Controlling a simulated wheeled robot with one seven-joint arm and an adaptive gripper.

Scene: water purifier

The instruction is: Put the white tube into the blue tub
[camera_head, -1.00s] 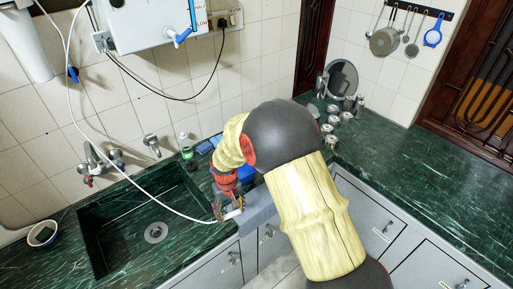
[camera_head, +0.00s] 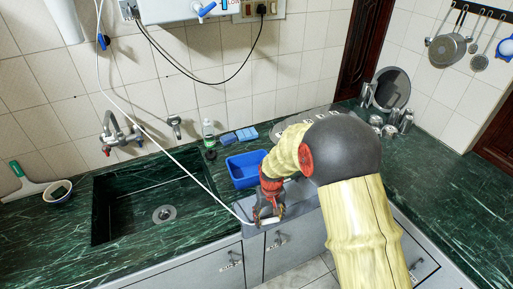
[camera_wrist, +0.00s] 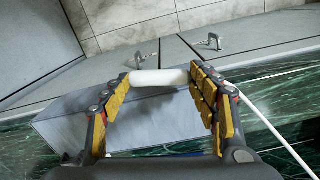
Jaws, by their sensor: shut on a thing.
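The white tube (camera_wrist: 160,77) is a short, smooth white cylinder lying crosswise between my gripper's fingertips. My gripper (camera_wrist: 165,78) is shut on it, one padded finger at each end. In the head view my gripper (camera_head: 268,213) holds the tube (camera_head: 269,221) near the counter's front edge, right of the sink. A thin white hose (camera_head: 170,155) hangs from the purifier and runs to the tube's end. The blue tub (camera_head: 244,166) stands open on the green counter behind my gripper; my arm lies close to its right side.
The sink (camera_head: 140,200) lies to the left, with a tap (camera_head: 119,131) behind it. A bottle (camera_head: 208,132) and blue sponges (camera_head: 238,134) stand behind the tub. The purifier (camera_head: 175,10) is on the wall. Cabinet handles (camera_wrist: 213,42) show below the counter edge.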

